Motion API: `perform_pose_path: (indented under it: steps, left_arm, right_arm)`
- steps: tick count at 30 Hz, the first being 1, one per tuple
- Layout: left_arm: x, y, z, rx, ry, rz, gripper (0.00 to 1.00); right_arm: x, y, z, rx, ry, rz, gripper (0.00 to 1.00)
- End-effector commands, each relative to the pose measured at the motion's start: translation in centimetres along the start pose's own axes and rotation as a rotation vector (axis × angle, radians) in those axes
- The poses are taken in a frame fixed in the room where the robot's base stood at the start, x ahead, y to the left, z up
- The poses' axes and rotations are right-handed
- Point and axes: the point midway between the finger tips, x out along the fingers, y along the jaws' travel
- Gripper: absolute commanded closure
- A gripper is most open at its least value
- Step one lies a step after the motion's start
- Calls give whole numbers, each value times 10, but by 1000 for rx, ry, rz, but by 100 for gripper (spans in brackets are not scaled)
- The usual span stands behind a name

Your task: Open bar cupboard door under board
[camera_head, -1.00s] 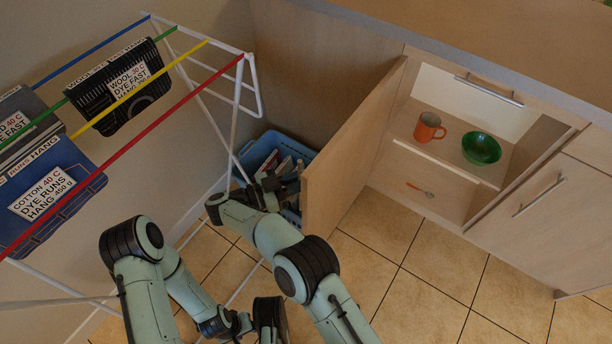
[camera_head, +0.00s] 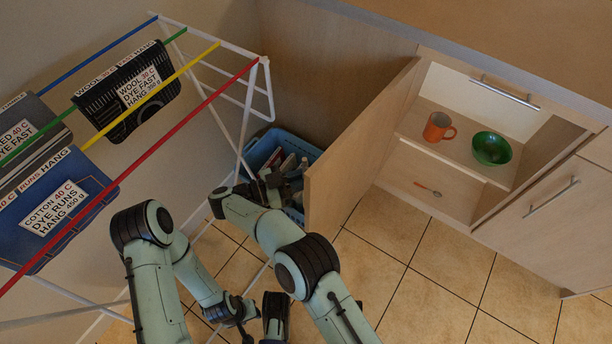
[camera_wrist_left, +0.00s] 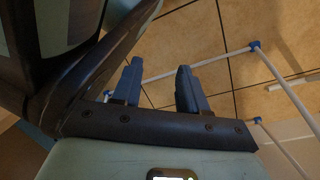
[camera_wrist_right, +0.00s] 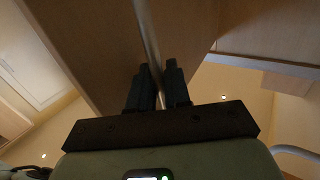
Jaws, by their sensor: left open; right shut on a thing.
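The wooden cupboard door (camera_head: 357,145) under the board (camera_head: 500,40) stands wide open, swung out to the left of the cupboard. Its bar handle (camera_wrist_right: 148,32) runs between the fingers of my right gripper (camera_wrist_right: 158,75), which is shut on it. In the head view, my right gripper (camera_head: 272,190) is at the outer face of the door, near its free edge, and the handle is hidden there. My left gripper (camera_wrist_left: 158,72) is open and empty above the floor, low in the head view. Inside the cupboard, an orange mug (camera_head: 438,127) and a green bowl (camera_head: 491,148) stand on the shelf.
A spoon (camera_head: 428,189) lies on the cupboard's lower level. A blue crate (camera_head: 262,150) with things in it is behind my right gripper. Tiled floor (camera_head: 440,275) before the cupboard is clear.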

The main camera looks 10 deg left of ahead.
Motion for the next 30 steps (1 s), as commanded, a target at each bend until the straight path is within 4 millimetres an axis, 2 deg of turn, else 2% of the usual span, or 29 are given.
perform_pose_path:
  steps: [2,3,4,5,15,25,30]
  left_arm:
    - [0,0,0,0,0,0,57]
    - [0,0,0,0,0,0,57]
    - [0,0,0,0,0,0,57]
    - [0,0,0,0,0,0,57]
    - [-1,0,0,0,2,1,57]
    - [-9,9,-10,12,40,18,57]
    - [-7,8,-9,10,34,15,57]
  right_arm:
    - [-4,1,2,-5,-5,-6,100]
    - [-4,1,2,-5,-6,-6,79]
    - [-4,1,2,-5,-5,-6,70]
    - [-4,1,2,-5,-5,-5,67]
    - [-6,0,1,-2,-2,-3,67]
    - [-58,1,0,1,-1,-8,67]
    - [-72,1,2,-3,-2,-4,67]
